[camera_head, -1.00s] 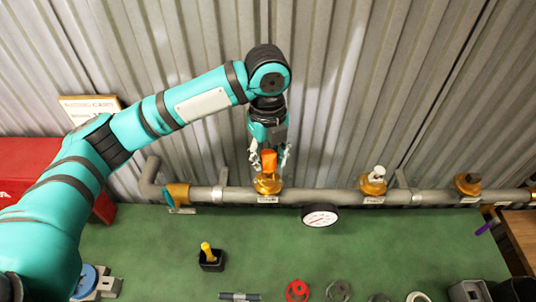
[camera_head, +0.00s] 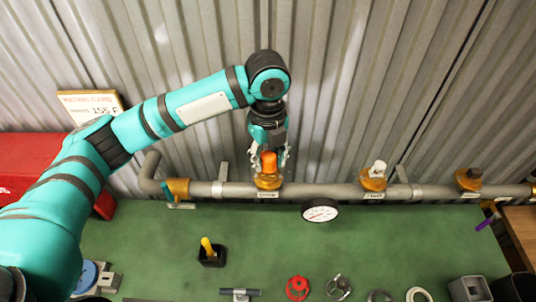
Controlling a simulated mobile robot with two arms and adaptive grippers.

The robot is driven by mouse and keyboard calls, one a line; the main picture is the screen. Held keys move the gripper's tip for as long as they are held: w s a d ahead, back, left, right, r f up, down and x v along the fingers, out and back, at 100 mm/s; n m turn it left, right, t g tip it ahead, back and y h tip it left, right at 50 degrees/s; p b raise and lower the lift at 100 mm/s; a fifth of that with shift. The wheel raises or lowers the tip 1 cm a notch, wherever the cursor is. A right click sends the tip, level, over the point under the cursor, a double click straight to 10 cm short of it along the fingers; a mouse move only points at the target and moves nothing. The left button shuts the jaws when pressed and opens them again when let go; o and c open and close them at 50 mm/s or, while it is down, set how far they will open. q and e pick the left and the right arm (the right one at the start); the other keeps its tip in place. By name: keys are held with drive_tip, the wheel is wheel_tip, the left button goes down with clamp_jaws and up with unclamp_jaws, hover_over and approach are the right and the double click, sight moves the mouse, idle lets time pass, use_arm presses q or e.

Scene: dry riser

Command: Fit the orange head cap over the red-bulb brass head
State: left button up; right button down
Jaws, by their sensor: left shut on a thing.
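My left gripper (camera_head: 269,157) comes down from above at the pipe and is shut on the orange head cap (camera_head: 269,163). The cap is upright, directly over the leftmost brass head (camera_head: 268,182) on the grey pipe. Its lower end meets or overlaps the top of that head in the picture; I cannot tell how far it is seated. No red bulb shows there; the cap and fingers cover that spot. My right gripper is not in view.
Brass heads with a whitish top (camera_head: 374,180) and a dark top (camera_head: 468,180) sit further right. A round gauge (camera_head: 320,210) hangs before the pipe (camera_head: 335,191). A black holder with a yellow handle (camera_head: 208,250) stands on the green surface, with several small parts nearer.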

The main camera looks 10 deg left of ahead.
use_arm(q)
drive_tip(key=shift+f, duration=0.9)
drive_tip(key=o, duration=0.8)
drive_tip(key=shift+r, duration=0.1)
wheel_tip(320, 180, up, 12)
drive_tip(key=shift+f, duration=0.1)
drive_tip(key=shift+s, duration=0.1)
